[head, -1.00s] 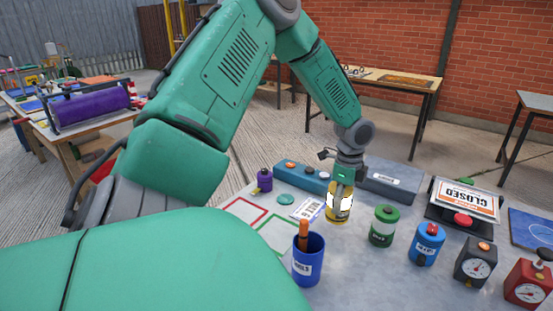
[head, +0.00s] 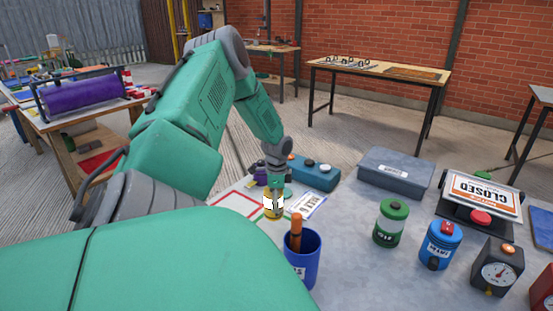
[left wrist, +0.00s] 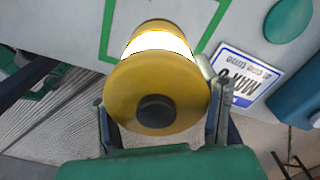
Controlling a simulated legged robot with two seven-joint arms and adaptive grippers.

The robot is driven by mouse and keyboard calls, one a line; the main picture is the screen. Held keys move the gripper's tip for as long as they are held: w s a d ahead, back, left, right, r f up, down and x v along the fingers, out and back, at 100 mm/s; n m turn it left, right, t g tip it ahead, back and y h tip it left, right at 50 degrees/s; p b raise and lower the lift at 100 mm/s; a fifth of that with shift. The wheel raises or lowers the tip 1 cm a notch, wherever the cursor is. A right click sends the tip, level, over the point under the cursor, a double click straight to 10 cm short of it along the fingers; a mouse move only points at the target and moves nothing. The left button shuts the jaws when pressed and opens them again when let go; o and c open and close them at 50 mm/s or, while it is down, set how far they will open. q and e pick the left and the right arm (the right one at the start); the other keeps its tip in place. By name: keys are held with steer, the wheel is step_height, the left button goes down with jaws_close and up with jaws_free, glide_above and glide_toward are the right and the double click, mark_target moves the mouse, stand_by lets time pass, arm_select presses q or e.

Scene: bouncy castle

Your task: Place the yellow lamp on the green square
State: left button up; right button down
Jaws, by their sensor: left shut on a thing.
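My left gripper (head: 275,194) is shut on the yellow lamp (head: 273,211), which has a bright white band. In the left wrist view the lamp (left wrist: 155,95) sits between the two fingers (left wrist: 162,120), its dark-centred yellow end towards the camera. The green square's outline (left wrist: 108,32) shows there beyond and on both sides of the lamp's far end. In the head view the square is mostly hidden by the lamp, my arm and the blue cup. I cannot tell whether the lamp touches the table. My right gripper is not in view.
A blue cup (head: 304,262) with an orange-handled tool stands just in front of the lamp.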

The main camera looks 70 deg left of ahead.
mark_target(277, 215)
arm_select(q)
steer(key=f, duration=0.2)
steer(key=f+b, duration=0.1)
steer(key=shift+d+f, duration=0.2)
steer(key=shift+d, duration=0.1)
steer(key=f, duration=0.1)
steer(key=f+b, duration=0.1)
steer(key=f, duration=0.1)
steer(key=f+b, duration=0.1)
steer(key=shift+a+f, duration=0.15)
steer(key=shift+a, duration=0.25)
steer(key=shift+d+r, duration=0.2)
steer(key=o, duration=1.5)
steer(key=shift+c, duration=0.2)
steer(key=shift+w+r+p, duration=0.1)
steer(key=shift+r+p, duration=0.2)
steer(key=shift+p, duration=0.05)
step_height(277, 215, up, 12)
steer(key=p, duration=0.4)
steer(key=shift+f, duration=0.25)
